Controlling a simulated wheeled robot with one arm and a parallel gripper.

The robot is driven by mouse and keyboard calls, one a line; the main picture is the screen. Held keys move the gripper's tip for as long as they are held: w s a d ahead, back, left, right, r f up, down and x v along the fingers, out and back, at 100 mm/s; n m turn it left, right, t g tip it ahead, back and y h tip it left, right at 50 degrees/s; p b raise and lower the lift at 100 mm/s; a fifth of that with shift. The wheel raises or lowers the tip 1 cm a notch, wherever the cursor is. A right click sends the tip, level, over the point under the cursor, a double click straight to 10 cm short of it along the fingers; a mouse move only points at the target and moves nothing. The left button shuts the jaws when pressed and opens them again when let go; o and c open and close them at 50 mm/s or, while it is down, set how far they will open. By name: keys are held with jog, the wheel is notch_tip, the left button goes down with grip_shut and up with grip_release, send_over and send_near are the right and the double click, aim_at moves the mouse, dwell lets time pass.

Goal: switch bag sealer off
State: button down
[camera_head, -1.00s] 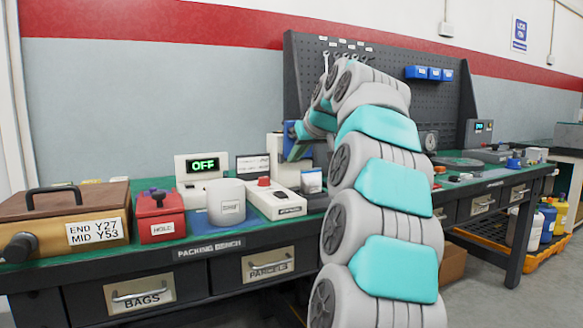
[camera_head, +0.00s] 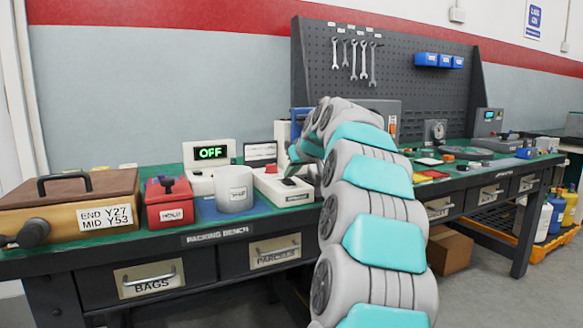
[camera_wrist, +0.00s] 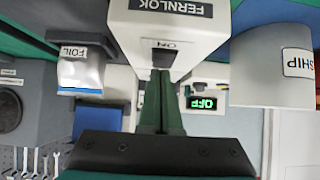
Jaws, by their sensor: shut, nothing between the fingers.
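A white FERNLOK machine, which looks like the bag sealer, stands on the bench in the head view (camera_head: 284,187). It has a red knob and a black switch on top. In the wrist view the machine (camera_wrist: 205,25) shows a dark rocker switch (camera_wrist: 160,56) beside the word ON. My gripper (camera_wrist: 161,76) is shut and empty, with its green fingertips at or very near the switch; contact cannot be told. A display box (camera_head: 209,164) behind reads OFF in green.
A white SHIP tub (camera_head: 235,196) stands just left of the machine. A FOIL pouch (camera_wrist: 80,68) is close by in the wrist view. A pegboard (camera_head: 425,95) rises behind.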

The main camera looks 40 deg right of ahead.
jog(key=shift+p, duration=0.35)
jog(key=shift+w+f+g+p, duration=0.1)
jog(key=shift+w+g+p, duration=0.05)
jog(key=shift+g+p, duration=0.2)
jog(key=shift+f, duration=0.15)
jog(key=shift+w+d+r, duration=0.2)
jog(key=shift+w+r, duration=0.05)
jog(key=shift+w, duration=0.45)
